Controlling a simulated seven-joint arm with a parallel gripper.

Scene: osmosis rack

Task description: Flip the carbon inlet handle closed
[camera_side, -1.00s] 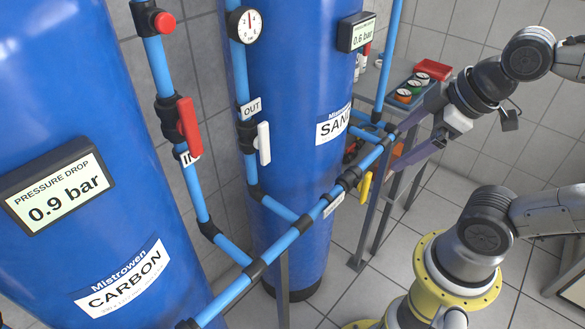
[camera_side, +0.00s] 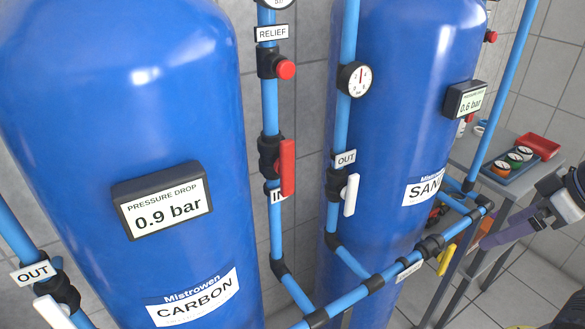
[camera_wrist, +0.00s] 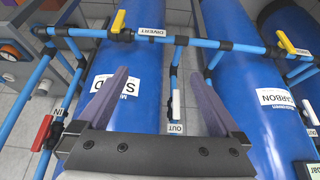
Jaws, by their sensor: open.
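The carbon inlet handle is the red lever (camera_side: 287,167) beside the IN label, on the vertical blue pipe right of the CARBON tank (camera_side: 130,90) in the side view. It lies along its pipe, upright. I cannot make it out in the wrist view, where my right finger covers part of that pipe. My gripper (camera_wrist: 157,73) is open and empty, its two purple fingers apart. In the side view it (camera_side: 510,230) is at the right edge, near the SAND tank (camera_side: 405,100) and well apart from the red lever.
White OUT handles stand on the sand outlet (camera_side: 351,195) and carbon outlet (camera_side: 53,312). A round red knob (camera_side: 286,70) is above the red lever. Horizontal blue pipes with yellow handles (camera_side: 446,260) run in front.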

